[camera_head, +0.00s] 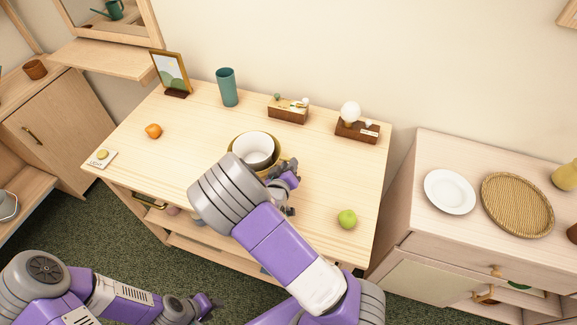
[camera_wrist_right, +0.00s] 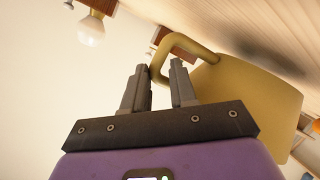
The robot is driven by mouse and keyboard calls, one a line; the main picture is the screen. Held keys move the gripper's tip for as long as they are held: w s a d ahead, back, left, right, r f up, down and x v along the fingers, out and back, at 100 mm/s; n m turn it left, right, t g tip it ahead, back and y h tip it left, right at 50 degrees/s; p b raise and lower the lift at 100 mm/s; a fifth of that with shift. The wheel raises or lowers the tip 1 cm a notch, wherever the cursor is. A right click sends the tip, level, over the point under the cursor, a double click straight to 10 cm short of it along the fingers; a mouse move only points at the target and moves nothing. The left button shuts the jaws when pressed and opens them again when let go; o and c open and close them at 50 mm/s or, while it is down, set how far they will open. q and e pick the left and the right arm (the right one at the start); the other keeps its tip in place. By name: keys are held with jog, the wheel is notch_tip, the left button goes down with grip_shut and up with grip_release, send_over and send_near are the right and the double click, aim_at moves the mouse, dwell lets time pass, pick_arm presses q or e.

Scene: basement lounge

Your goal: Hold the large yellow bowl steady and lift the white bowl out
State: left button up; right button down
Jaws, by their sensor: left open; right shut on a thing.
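The large yellow bowl (camera_head: 231,146) stands on the wooden table, partly hidden behind my right arm. The white bowl (camera_head: 258,146) sits inside it, with its rim showing above the yellow one. My right gripper (camera_head: 280,173) is at the near right side of the yellow bowl. In the right wrist view, the fingers of this gripper (camera_wrist_right: 160,72) are shut on the looped handle of the yellow bowl (camera_wrist_right: 250,95). The white bowl does not show in that view. My left gripper (camera_head: 208,304) is open and empty, low in front of the table and away from both bowls.
A teal cup (camera_head: 227,88), a picture frame (camera_head: 171,73) and two wooden boxes (camera_head: 288,112) (camera_head: 357,130) stand along the back. An orange fruit (camera_head: 153,131) lies left, a green apple (camera_head: 347,219) right. The tabletop left of the bowls is mostly clear.

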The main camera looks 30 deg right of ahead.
dwell(0.4)
jog(key=shift+f+b, duration=0.9)
jog(key=shift+f, duration=0.35)
dwell(0.9)
